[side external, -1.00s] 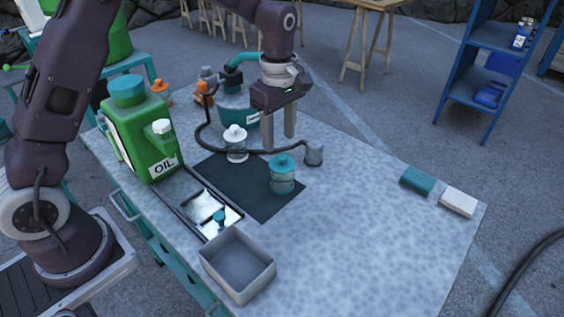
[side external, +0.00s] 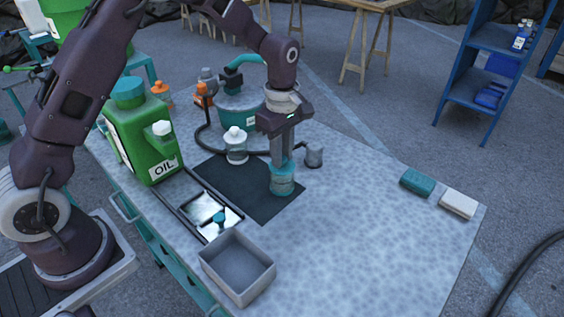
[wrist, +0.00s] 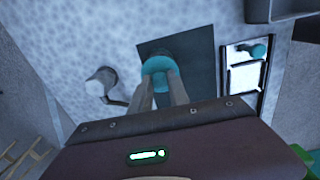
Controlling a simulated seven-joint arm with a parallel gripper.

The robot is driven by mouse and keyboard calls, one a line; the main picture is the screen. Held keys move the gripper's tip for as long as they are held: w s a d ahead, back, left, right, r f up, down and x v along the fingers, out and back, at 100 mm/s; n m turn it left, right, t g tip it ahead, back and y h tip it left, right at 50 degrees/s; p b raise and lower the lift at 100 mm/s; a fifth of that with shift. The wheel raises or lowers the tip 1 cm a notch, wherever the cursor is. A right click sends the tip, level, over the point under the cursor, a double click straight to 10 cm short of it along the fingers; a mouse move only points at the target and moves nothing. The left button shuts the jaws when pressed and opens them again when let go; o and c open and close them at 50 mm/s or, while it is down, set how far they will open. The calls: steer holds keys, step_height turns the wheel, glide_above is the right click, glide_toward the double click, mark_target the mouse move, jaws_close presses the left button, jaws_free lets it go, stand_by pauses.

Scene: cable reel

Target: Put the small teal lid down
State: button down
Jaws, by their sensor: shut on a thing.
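The small teal lid (wrist: 158,66) is between my gripper's fingertips in the wrist view. My gripper (side external: 283,160) points down and is shut on the lid, with the fingers hiding much of it in the side view. The jar (side external: 282,186), clear with a teal band, stands upright on the dark mat (side external: 232,182) directly under the lid. I cannot tell whether the lid is touching the jar or slightly lifted.
A grey open bin (side external: 238,265) and a tray with a small teal knob (side external: 219,218) lie in front. A grey cup with a hose (side external: 314,155) stands to the right. The table's right half (side external: 370,235) is mostly clear.

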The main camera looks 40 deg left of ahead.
steer(key=shift+r, duration=0.1)
step_height(320, 180, up, 9)
steer(key=s+a+f, duration=0.7)
steer(key=s+a, duration=0.2)
step_height(320, 180, down, 9)
steer(key=shift+f, duration=0.1)
steer(key=shift+f, duration=0.1)
steer(key=c, duration=1.3)
jaws_free()
steer(key=shift+o, duration=0.2)
